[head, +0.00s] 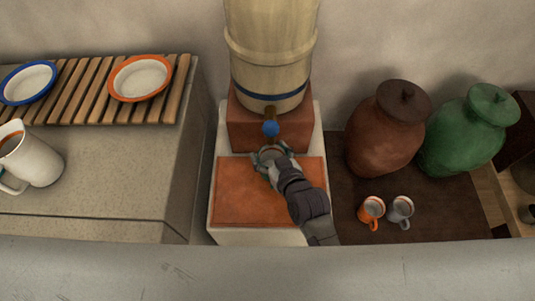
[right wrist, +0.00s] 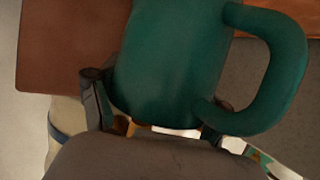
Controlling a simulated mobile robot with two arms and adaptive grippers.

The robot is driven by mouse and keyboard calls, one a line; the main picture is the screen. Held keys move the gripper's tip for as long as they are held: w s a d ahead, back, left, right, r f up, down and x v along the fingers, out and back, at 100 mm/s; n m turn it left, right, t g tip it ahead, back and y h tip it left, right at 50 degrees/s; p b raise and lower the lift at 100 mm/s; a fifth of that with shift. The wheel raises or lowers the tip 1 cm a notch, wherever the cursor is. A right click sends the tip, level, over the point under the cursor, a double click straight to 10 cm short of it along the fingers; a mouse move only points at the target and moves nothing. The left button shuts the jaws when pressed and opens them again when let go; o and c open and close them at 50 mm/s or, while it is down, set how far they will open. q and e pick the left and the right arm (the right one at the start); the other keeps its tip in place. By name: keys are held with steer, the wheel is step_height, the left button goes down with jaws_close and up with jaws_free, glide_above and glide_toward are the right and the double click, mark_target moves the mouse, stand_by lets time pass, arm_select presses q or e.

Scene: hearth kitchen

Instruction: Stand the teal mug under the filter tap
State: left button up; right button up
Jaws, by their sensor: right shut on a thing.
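The teal mug (right wrist: 172,60) fills the middle of the right wrist view, its handle on the right side. In the head view the mug (head: 270,153) is mostly hidden by my right gripper (head: 270,160), which is shut on it. The filter tap (head: 271,128), with a blue end, sticks out from the front of the pale filter barrel (head: 270,50). The mug is just below and in front of the tap in the head view. I cannot tell whether its base touches the orange slab (head: 240,205). My left gripper is not in view.
An orange mug (head: 371,209) and a grey mug (head: 401,208) stand right of the slab. A brown jar (head: 388,135) and a green jar (head: 462,135) stand behind them. On the left counter are a white pitcher (head: 35,160) and a slatted rack (head: 90,90) with two plates.

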mark_target(267, 155)
steer(key=shift+w+a+f, duration=0.1)
steer(key=shift+w+a, duration=0.2)
steer(key=shift+w, duration=0.35)
steer(key=shift+f, duration=1.65)
steer(key=o, duration=1.2)
steer(key=shift+f+b, duration=0.15)
steer(key=shift+b, duration=0.15)
steer(key=p+v, duration=0.1)
steer(key=v, duration=1.1)
steer(key=shift+r, duration=0.25)
steer(key=shift+s+d+f, duration=0.1)
